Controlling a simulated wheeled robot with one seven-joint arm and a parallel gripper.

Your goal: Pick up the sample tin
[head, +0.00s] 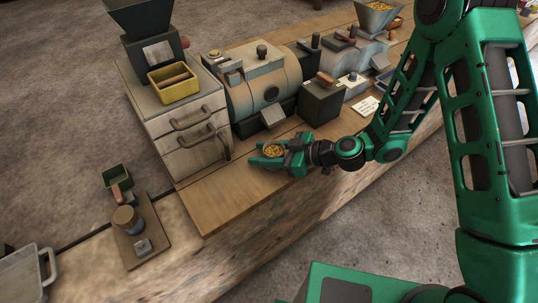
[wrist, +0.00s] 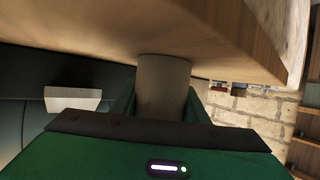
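The sample tin (head: 273,151) is a small round tin with yellow, grain-like contents, seen in the head view near the front edge of the wooden counter. My gripper (head: 270,154) reaches it from the right, with one green finger on each side. In the wrist view the tin (wrist: 163,88) is a plain grey-beige cylinder between the fingers, with no clear gap on either side. Its far end meets the counter surface in that view; I cannot tell if it is touching or slightly clear. The fingers look shut on it.
Behind the gripper stand a beige drum machine (head: 264,82) and a dark box (head: 321,101). A drawer cabinet (head: 187,135) with a yellow bin (head: 174,84) is at left. A board with a tamper (head: 126,219) lies lower left. The counter (head: 215,198) left of the gripper is clear.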

